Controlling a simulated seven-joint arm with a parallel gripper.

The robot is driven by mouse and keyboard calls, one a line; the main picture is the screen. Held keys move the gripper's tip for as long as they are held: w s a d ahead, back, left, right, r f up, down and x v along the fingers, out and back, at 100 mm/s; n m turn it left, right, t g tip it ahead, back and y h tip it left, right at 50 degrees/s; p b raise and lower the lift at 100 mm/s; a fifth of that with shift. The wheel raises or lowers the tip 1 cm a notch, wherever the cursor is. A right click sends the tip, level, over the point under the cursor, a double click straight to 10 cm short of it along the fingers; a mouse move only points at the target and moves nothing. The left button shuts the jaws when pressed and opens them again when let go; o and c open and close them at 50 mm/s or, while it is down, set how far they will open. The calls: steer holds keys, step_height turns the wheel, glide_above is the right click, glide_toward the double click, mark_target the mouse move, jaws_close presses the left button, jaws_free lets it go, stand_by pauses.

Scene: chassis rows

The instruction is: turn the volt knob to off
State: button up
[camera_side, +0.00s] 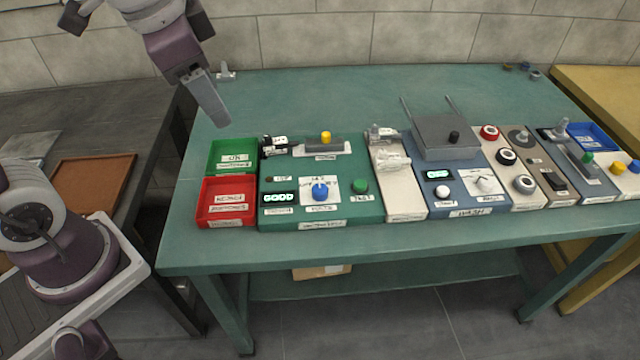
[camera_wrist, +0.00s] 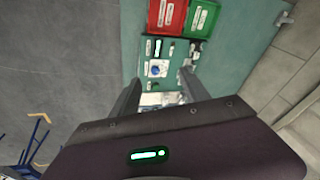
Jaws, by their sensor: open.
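A blue knob (camera_side: 319,190) sits on a white dial plate on the green panel (camera_side: 285,222); the label below it looks like "VOLTS" but is too small to read surely. Its pointer direction is not clear. The knob also shows small in the wrist view (camera_wrist: 156,69), beyond and between my fingers. My gripper (camera_side: 215,112) hangs in the air above and left of the panel, well apart from the knob. In the wrist view my gripper (camera_wrist: 160,82) is open with nothing between its two fingers.
A lit display (camera_side: 278,197), a green button (camera_side: 360,186) and a yellow-topped slider (camera_side: 326,137) are close around the knob. Green (camera_side: 232,156) and red (camera_side: 226,203) bins stand left of the panel. Further panels stand to the right. The green table (camera_side: 290,90) is clear behind the panel.

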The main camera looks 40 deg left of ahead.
steer(key=w+d+f+m+g, duration=0.2)
steer(key=w+f+m, duration=0.2)
steer(key=w+f, duration=0.45)
steer(key=m+g, duration=0.2)
steer(key=m, duration=0.3)
glide_above(320, 188)
steer(key=shift+h, duration=0.4)
step_height(320, 188, down, 12)
steer(key=shift+f, duration=0.25)
step_height(320, 188, down, 7)
steer(key=shift+f, duration=0.15)
steer(key=shift+c, duration=0.4)
jaws_close()
